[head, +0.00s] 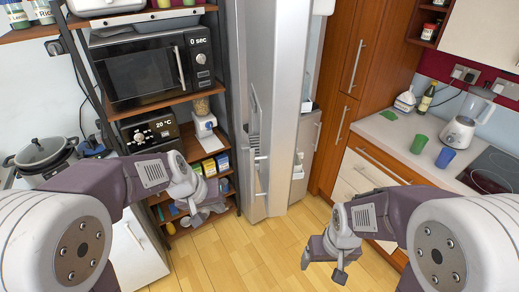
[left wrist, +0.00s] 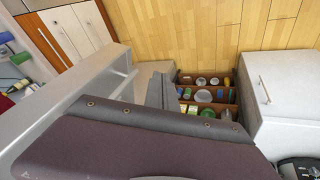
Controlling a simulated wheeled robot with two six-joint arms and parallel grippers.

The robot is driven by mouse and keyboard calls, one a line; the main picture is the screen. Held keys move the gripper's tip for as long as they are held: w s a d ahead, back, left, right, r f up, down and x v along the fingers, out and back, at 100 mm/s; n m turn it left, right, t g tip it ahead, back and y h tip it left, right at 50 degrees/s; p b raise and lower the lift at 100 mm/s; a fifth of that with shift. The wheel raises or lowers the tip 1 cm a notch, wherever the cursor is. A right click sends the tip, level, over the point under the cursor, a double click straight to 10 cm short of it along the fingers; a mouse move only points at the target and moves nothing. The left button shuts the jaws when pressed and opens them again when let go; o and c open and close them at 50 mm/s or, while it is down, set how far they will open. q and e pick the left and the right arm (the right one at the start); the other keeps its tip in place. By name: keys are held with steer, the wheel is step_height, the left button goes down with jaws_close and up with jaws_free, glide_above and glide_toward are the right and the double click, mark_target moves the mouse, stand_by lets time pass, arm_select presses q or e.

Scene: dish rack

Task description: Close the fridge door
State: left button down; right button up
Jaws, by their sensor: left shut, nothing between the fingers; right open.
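The tall silver-grey fridge (head: 245,60) stands in the middle of the head view. Its fridge door (head: 284,110) stands open, swung out towards me and seen nearly edge-on, with pale shelves showing beside it. A long grey panel with a bar handle, which looks like the fridge door, crosses the left wrist view (left wrist: 62,112). My left gripper (head: 197,214) is shut and empty, low to the left of the fridge, apart from the door in the picture. My right gripper (head: 323,265) is open and empty above the floor, right of the door.
A shelf rack with a microwave (head: 150,70) and small goods stands left of the fridge. Wooden cabinets and a counter (head: 400,130) with cups and a blender (head: 465,125) are on the right. The wooden floor (head: 250,255) between my arms is clear.

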arm_select(q)
steer(key=w+d+r+t+h+p, duration=0.1)
steer(key=w+d+r+p, duration=0.2)
steer(key=r, duration=0.4)
steer(key=w+d+r+h+p, duration=0.1)
steer(key=w+d+r+p, duration=0.1)
steer(key=w+d+r, duration=0.3)
steer(key=shift+m, duration=0.3)
steer(key=x, duration=0.8)
steer(key=shift+s+d, duration=0.25)
steer(key=shift+s, duration=0.2)
steer(key=shift+w+d+f, duration=0.1)
steer(key=shift+f, duration=0.2)
arm_select(e)
step_height(320, 180, up, 8)
steer(key=shift+f, duration=0.15)
arm_select(q)
steer(key=shift+d+p, duration=0.1)
steer(key=shift+p, duration=0.2)
arm_select(e)
steer(key=shift+w, duration=0.1)
